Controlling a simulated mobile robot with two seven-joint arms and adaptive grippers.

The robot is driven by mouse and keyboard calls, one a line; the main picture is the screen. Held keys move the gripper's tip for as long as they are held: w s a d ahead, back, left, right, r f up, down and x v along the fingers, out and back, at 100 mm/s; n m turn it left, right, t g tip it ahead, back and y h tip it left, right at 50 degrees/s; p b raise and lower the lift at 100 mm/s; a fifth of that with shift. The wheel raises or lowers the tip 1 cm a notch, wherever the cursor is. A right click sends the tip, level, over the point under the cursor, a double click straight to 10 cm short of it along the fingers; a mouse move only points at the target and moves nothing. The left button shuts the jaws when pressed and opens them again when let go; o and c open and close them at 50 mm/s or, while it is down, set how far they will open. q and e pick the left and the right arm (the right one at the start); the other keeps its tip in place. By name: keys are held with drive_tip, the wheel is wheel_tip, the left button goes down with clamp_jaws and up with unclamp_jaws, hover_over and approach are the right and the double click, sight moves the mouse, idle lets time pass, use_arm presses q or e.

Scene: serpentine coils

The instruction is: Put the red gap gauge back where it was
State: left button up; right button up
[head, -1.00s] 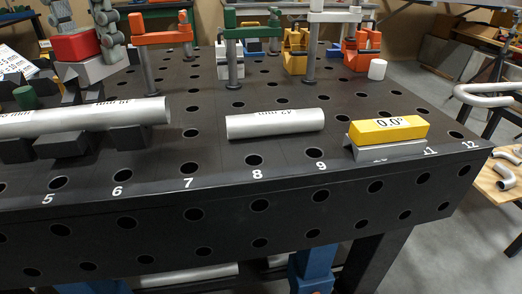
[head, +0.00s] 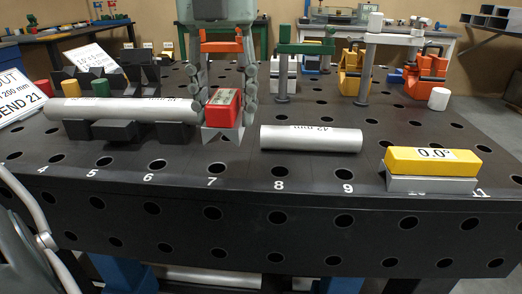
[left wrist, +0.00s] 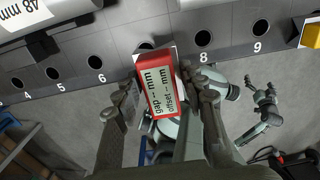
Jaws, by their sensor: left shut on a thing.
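The red gap gauge (head: 223,107) is a red block with a label and a silver notched base. In the head view it is upright between the two pipes, above the number 7. My left gripper (head: 226,112) points down and is shut on it, one finger on each side. In the left wrist view the gauge (left wrist: 160,92) sits between the fingers (left wrist: 160,82), its label reading "gap mm". I cannot tell whether its base touches the table. My right arm (left wrist: 265,112) shows small in the left wrist view; its finger state is unclear.
A long pipe (head: 120,111) rests on dark blocks left of the gauge. A shorter pipe (head: 311,139) lies to the right. A yellow angle gauge (head: 432,161) stands farther right on the black table (head: 230,180). Several clamps, one green (head: 283,70), stand behind.

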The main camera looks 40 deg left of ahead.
use_arm(q)
drive_tip(key=w+d+f, duration=0.1)
drive_tip(key=d, duration=0.1)
drive_tip(key=w+d+f, duration=0.1)
drive_tip(key=d, duration=0.1)
drive_tip(key=shift+w+f, duration=0.15)
drive_tip(key=shift+f, duration=0.25)
wheel_tip(320, 180, down, 4)
drive_tip(key=shift+r, duration=0.1)
use_arm(e)
drive_tip(key=shift+w, duration=0.1)
drive_tip(key=shift+r, duration=0.15)
use_arm(q)
drive_tip(key=shift+f, duration=0.25)
use_arm(e)
drive_tip(key=shift+w+a+r+t, duration=0.15)
drive_tip(key=shift+w+a+t, duration=0.1)
drive_tip(key=shift+w+t, duration=0.05)
use_arm(q)
drive_tip(key=o, duration=1.3)
drive_tip(key=shift+c, duration=0.2)
